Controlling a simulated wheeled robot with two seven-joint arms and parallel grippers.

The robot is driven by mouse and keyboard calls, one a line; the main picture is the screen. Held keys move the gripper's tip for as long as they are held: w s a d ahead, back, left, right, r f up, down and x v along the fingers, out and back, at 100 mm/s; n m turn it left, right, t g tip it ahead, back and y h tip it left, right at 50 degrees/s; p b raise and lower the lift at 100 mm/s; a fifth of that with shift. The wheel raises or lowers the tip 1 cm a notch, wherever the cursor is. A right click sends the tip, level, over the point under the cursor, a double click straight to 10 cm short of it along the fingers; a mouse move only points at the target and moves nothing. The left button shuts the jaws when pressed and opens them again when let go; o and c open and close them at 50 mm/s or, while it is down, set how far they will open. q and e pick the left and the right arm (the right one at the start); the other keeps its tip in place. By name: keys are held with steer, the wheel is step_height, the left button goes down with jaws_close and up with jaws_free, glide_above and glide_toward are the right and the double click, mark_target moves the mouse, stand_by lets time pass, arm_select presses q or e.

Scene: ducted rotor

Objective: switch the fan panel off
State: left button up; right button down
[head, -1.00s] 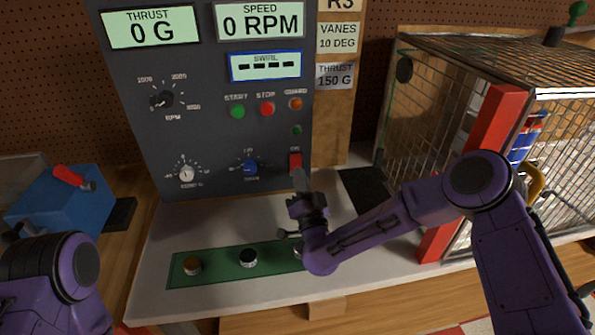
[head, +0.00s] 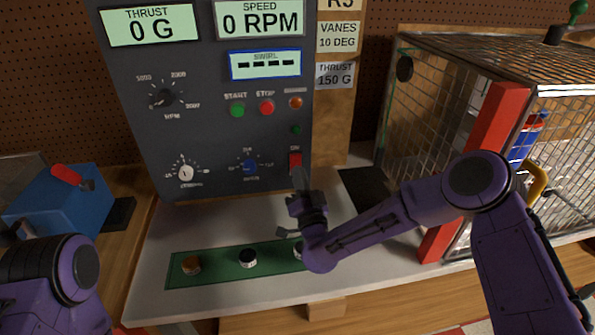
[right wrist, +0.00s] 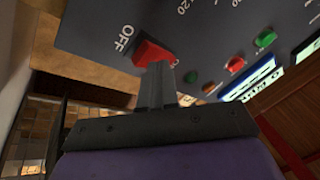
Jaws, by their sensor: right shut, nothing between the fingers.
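The grey fan panel (head: 215,130) stands upright at the back, its displays reading 0 G and 0 RPM. Its red switch (head: 295,160) sits at the lower right of the panel face. In the right wrist view the red switch (right wrist: 152,52) lies between an OFF label and another label partly hidden by my fingers. My right gripper (head: 299,178) is shut and empty, its fingertips at the switch's lower end, touching or very close. The fingertips also show in the right wrist view (right wrist: 158,68). My left arm shows at the lower left, but its gripper is out of view.
A wire-mesh cage (head: 440,110) with a red post (head: 497,130) stands to the right. A green strip (head: 215,268) with several small knobs lies on the white bench top (head: 155,290). A blue box (head: 60,205) with a red lever is at left.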

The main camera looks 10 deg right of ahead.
steer(key=shift+w+f+b, duration=0.2)
steer(key=shift+w+b, duration=0.1)
steer(key=shift+w, duration=0.1)
stand_by(0.3)
steer(key=shift+s, duration=0.15)
steer(key=shift+s+r, duration=0.35)
steer(key=shift+s, duration=0.3)
steer(key=s, duration=0.1)
steer(key=s+r, duration=0.1)
steer(key=s, duration=0.1)
steer(key=s+r, duration=0.1)
steer(key=shift+s+a, duration=0.1)
steer(key=shift+s, duration=0.15)
steer(key=shift+p, duration=0.3)
